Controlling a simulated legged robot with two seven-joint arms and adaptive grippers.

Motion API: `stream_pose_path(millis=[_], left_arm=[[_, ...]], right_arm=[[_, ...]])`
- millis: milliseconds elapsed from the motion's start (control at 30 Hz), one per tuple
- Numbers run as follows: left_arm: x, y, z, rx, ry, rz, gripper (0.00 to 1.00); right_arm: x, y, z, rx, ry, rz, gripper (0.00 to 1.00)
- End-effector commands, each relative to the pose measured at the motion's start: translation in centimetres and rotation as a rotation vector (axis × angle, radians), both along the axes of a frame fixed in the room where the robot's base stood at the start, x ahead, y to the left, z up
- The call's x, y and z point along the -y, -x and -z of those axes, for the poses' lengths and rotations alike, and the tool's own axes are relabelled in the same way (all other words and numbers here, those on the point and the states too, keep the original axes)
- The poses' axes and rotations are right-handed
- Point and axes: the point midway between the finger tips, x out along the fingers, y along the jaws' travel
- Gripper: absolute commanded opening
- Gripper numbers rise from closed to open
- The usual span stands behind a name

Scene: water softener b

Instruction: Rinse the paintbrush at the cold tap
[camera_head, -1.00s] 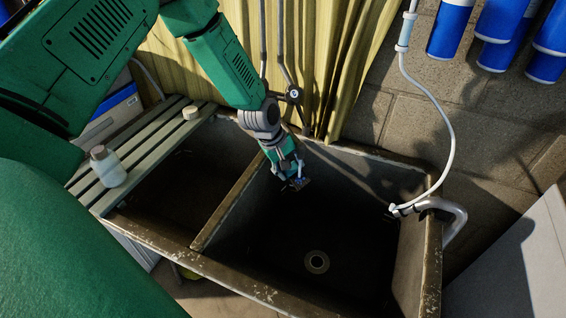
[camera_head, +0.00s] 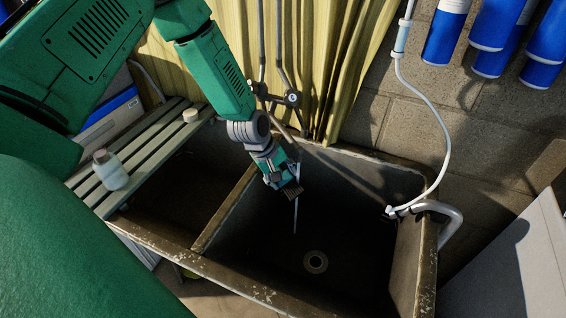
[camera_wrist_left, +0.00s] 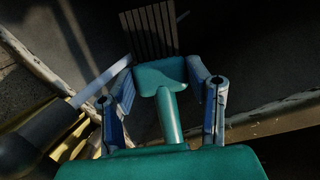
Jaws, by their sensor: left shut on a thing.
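My left gripper (camera_head: 279,172) is over the right basin of the sink (camera_head: 228,210), below the tap (camera_head: 291,98) on the pipes. It is shut on the paintbrush (camera_head: 292,189), whose bristles point down and to the right. In the left wrist view the paintbrush (camera_wrist_left: 160,75) has a teal handle and dark, flat bristles, with the left gripper's fingers (camera_wrist_left: 165,100) either side of the handle. A thin pale water stream (camera_head: 296,215) falls beside the bristles; it also shows in the wrist view (camera_wrist_left: 100,82). I cannot tell whether it touches them. My right gripper is out of view.
A drain (camera_head: 316,262) lies in the basin floor. A slatted board (camera_head: 135,150) at left holds a bottle (camera_head: 109,170) and a small pale lid (camera_head: 190,115). A yellow curtain (camera_head: 345,60) hangs behind; a white hose (camera_head: 440,125) hangs at right. The right basin has free room.

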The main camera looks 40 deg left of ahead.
Motion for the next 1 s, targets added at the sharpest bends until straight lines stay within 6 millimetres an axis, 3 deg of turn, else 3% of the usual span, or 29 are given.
stream_pose_path(millis=[500, 1000], left_arm=[[1.3, 4.0, 0.0, -0.003, 0.001, 0.000, 0.15], [1.4, 4.4, 0.1, -0.001, 0.000, 0.000, 0.15]], right_arm=[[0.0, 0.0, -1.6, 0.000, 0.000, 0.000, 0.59], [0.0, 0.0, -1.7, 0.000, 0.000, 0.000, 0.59]])
